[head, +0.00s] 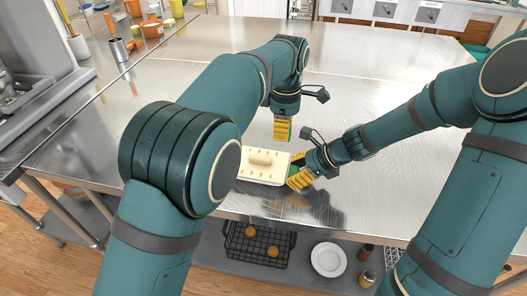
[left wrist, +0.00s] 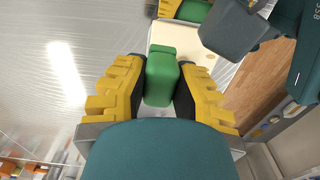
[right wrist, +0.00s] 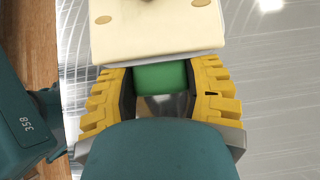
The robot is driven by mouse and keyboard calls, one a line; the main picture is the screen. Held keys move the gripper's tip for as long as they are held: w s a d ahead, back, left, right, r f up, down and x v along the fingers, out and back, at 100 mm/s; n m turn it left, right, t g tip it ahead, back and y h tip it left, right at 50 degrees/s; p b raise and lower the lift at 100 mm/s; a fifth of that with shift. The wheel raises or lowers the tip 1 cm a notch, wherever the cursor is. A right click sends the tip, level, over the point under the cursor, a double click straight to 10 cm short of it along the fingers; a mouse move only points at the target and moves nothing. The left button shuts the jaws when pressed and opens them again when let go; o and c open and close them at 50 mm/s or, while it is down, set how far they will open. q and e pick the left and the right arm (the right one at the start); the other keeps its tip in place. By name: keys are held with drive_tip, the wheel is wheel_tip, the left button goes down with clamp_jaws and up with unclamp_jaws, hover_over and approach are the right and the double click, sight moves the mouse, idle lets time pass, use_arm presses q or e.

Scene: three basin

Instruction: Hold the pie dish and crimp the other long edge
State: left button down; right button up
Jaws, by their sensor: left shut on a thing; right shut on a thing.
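The pie dish (head: 250,178) is a cream rectangular dish with a pale top, small marks along its edges and a raised middle. It lies near the table's front edge. It also shows in the left wrist view (left wrist: 168,33) and the right wrist view (right wrist: 150,40). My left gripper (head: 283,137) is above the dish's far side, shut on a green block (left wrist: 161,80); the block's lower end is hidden. My right gripper (head: 294,178) is at the dish's right end, shut on a green piece (right wrist: 160,78) against the dish. I cannot tell whether that piece joins it.
The steel table (head: 375,85) is clear behind and right of the dish. Orange pots (head: 152,29) and a metal can (head: 118,49) stand at the back left. A wire basket (head: 258,243) and a white plate (head: 328,259) are on the shelf below.

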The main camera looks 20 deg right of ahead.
idle(0.3)
drive_tip(key=o, duration=1.3)
